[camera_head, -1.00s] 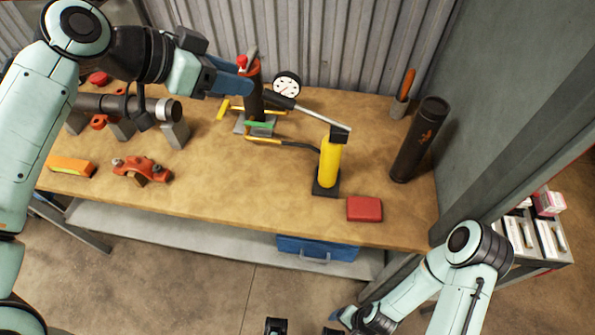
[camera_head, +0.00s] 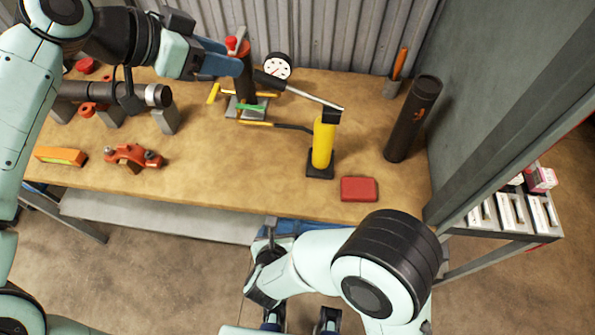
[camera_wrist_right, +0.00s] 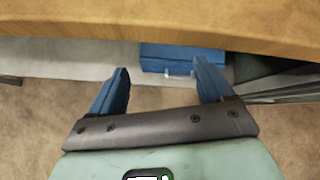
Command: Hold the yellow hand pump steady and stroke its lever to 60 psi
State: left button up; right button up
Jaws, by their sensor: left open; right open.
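The yellow hand pump (camera_head: 322,146) stands upright on a black base on the bench, right of centre. Its lever (camera_head: 304,94) slopes up to the left from the black pump head to a dark grip near the gauge. A round white dial gauge (camera_head: 278,67) stands behind; its reading is too small to tell. My left gripper (camera_head: 241,62) is open at the red-topped dark upright pipe (camera_head: 244,80), left of the lever grip; whether it touches the pipe I cannot tell. My right gripper (camera_wrist_right: 162,82) is open and empty, below and in front of the bench edge, away from the pump.
A red box (camera_head: 359,189) lies just right of the pump. A dark cylinder (camera_head: 412,118) stands at the bench's right. An orange clamp (camera_head: 132,157) and an orange level (camera_head: 61,156) lie left. A blue case (camera_wrist_right: 180,58) sits under the bench (camera_wrist_right: 160,22).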

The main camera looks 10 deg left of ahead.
jog(key=r+m, duration=0.2)
jog(key=a+r+m+t, duration=0.1)
jog(key=r, duration=0.1)
jog(key=a+r+m+h, duration=0.1)
jog(key=r+m, duration=0.1)
jog(key=shift+s+r+m+t, duration=0.3)
jog(key=shift+s+t, duration=0.1)
jog(key=m+h, duration=0.3)
jog(key=h, duration=0.2)
send_near(325, 149)
jog(key=shift+t, duration=0.3)
jog(key=f, duration=0.1)
jog(key=a+f, duration=0.1)
jog(key=f, duration=0.3)
jog(key=shift+w+a, duration=0.3)
jog(key=shift+a, duration=0.05)
jog(key=x, duration=1.3)
jog(key=shift+w+d+r, duration=0.2)
jog(key=shift+w+d, duration=0.05)
jog(key=shift+d, duration=0.15)
grip_shut()
